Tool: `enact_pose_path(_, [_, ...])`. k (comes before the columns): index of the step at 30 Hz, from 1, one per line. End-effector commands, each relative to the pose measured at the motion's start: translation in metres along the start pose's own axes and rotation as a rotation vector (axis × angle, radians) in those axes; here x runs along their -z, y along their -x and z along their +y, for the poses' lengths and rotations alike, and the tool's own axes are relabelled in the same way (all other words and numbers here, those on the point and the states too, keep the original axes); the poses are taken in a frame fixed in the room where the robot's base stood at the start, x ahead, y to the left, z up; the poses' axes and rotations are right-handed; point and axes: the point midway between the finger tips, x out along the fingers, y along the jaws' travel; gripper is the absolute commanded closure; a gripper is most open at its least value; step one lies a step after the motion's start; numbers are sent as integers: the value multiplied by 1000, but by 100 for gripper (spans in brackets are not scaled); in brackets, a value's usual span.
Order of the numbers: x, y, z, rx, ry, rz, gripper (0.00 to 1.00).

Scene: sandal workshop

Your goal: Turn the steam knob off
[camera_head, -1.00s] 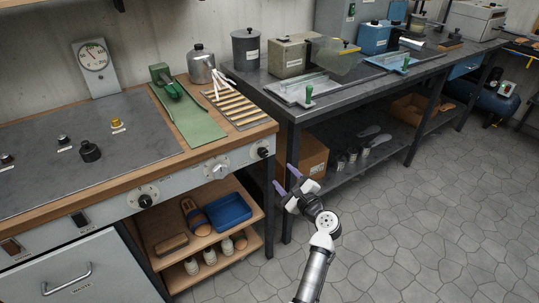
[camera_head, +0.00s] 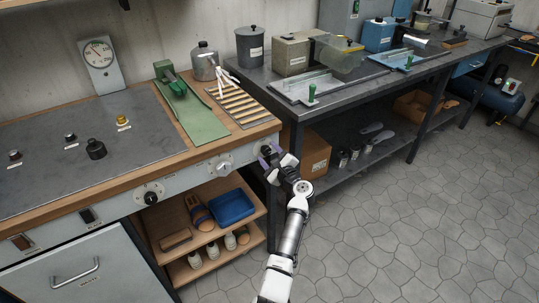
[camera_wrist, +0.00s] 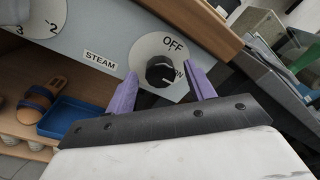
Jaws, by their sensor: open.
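The steam knob (camera_wrist: 160,71) is a black round knob on a pale dial plate, with OFF printed above it and ON at its right, partly behind a finger. The STEAM label (camera_wrist: 100,61) is left of the dial. I cannot make out the knob's pointer clearly. My gripper (camera_wrist: 162,80) is open, its two purple fingers on either side of the knob in the wrist view. In the head view my gripper (camera_head: 270,154) is at the right end of the bench front, largely covering the knob. I cannot tell whether the fingers touch it.
Other knobs (camera_head: 149,197) (camera_head: 224,167) sit left along the same panel. A shelf below holds a blue tray (camera_head: 231,206) and sandals. A dark metal table (camera_head: 300,112) stands close on the right, with a cardboard box (camera_head: 314,157) under it. The floor in front is clear.

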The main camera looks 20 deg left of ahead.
Motion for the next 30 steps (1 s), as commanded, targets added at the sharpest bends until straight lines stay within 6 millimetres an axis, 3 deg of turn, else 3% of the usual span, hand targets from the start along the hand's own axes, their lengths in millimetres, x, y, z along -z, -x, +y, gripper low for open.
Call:
enact_pose_path(2, [0,0,0,0,0,0,49])
enact_pose_path(12, [0,0,0,0,0,0,91])
enact_pose_path(23, [3,1,2,4,70,-3,91])
enact_pose_path(30, [6,1,4,11,238,-9,91])
